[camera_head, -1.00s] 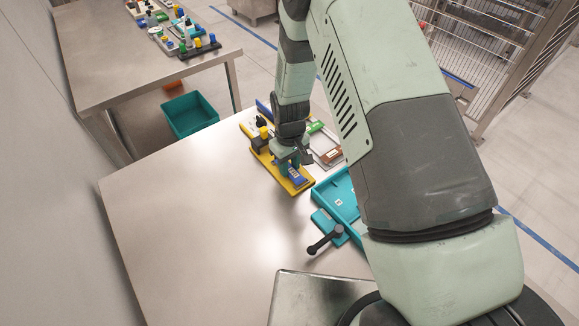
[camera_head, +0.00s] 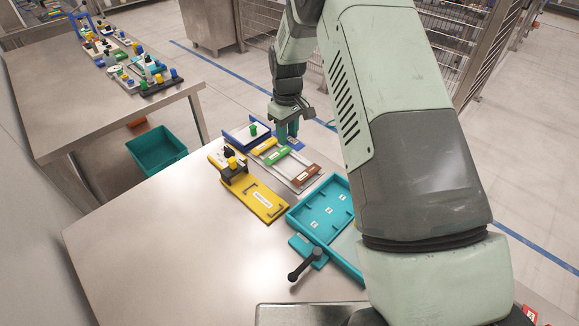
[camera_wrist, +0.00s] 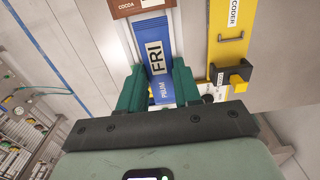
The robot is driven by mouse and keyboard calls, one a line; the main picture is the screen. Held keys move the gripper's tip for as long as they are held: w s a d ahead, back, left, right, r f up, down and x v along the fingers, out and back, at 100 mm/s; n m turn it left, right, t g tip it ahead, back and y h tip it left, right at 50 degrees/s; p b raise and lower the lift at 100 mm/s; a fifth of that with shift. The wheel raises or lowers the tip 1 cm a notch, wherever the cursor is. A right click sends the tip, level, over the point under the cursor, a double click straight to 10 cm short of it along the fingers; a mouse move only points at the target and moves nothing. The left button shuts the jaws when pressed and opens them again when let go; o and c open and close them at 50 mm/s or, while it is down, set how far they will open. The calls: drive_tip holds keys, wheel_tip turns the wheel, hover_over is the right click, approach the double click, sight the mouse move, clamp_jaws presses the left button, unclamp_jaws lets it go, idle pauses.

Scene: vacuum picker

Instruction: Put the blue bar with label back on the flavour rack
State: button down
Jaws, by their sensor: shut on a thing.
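The blue bar (camera_head: 294,144) is between the fingers of my gripper (camera_head: 287,132). In the wrist view the blue bar (camera_wrist: 159,42) carries a white label reading FRI and the word PLUM, and the green fingers of my gripper (camera_wrist: 159,88) are shut on its sides. The flavour rack (camera_head: 289,168) is a pale tray holding a yellow bar (camera_head: 264,145), a green bar (camera_head: 277,155) and a brown bar (camera_head: 303,172). The brown COCOA bar (camera_wrist: 140,7) also shows in the wrist view. The blue bar is at the rack's far right side; whether it touches the rack I cannot tell.
A yellow coder fixture (camera_head: 262,201) stands left of the rack, with its bed empty. A teal tray (camera_head: 303,217) with a black-handled lever is in front. A blue-edged stand (camera_head: 240,134) is behind. The table's left part is clear.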

drive_tip(key=f, duration=0.1)
drive_tip(key=w+d+f, duration=0.1)
drive_tip(key=f, duration=0.3)
drive_tip(key=shift+w+d+f, duration=0.15)
drive_tip(key=shift+f, duration=2.2)
drive_tip(key=c, duration=0.8)
unclamp_jaws()
drive_tip(key=shift+f, duration=0.1)
